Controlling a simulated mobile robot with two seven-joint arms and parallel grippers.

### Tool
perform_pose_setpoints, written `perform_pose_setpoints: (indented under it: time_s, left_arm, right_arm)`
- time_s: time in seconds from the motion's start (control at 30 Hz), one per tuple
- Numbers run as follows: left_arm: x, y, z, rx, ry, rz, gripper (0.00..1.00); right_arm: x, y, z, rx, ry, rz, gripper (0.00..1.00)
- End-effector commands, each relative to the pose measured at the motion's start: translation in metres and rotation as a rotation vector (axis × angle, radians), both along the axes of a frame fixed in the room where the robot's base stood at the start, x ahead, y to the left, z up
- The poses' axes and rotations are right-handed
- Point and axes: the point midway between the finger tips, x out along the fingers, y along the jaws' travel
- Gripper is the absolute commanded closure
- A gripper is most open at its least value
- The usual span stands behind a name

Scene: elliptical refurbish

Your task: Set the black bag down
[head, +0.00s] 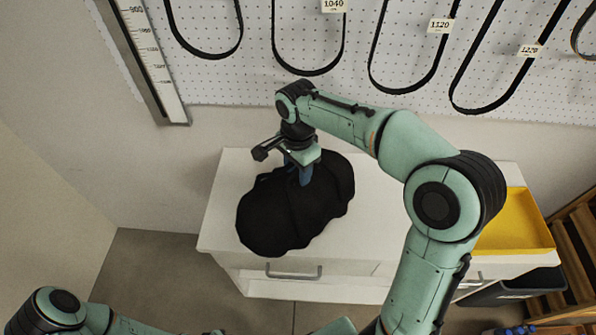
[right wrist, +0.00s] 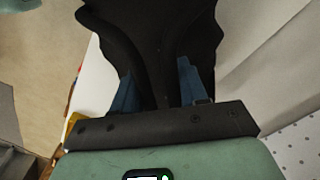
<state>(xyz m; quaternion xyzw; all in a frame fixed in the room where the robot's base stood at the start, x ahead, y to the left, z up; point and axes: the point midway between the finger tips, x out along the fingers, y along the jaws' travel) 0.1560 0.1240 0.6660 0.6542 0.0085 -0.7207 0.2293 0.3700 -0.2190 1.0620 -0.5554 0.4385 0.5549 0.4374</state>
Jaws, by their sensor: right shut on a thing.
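The black bag (head: 285,218) is a soft, dark, lumpy shape over the left part of the white cabinet top (head: 375,205). My right gripper (head: 305,178) points down into the bag's upper part and is shut on it. In the right wrist view the bag (right wrist: 150,50) runs between the two blue fingers (right wrist: 157,88). The bag appears to lie on the cabinet top, but its underside is hidden, so I cannot tell how fully it rests there. My left arm shows at the bottom left of the head view; its gripper is not in view.
A yellow tray (head: 515,225) sits on the cabinet's right end. The cabinet front has a drawer handle (head: 293,271). Belts hang on the pegboard (head: 260,75) behind. A wooden rack (head: 580,240) stands at the right. The cabinet top between bag and tray is mostly clear, under my right arm.

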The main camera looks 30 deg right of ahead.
Motion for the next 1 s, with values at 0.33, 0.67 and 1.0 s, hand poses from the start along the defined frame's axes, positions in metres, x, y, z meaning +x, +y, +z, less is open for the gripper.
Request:
perform_pose_setpoints:
  time_s: [0.33,0.67,1.0]
  left_arm:
    - [-0.002,0.000,-0.002,0.000,0.002,0.000,0.57]
    - [-0.004,0.000,-0.004,0.000,0.004,0.000,0.57]
    - [0.001,0.000,0.001,0.000,-0.001,0.000,0.57]
  right_arm:
    - [0.001,0.000,-0.009,0.001,-0.005,0.000,1.00]
    - [0.000,0.000,-0.013,0.000,0.000,0.000,0.32]
    - [0.001,0.000,0.000,0.001,-0.003,0.000,0.32]
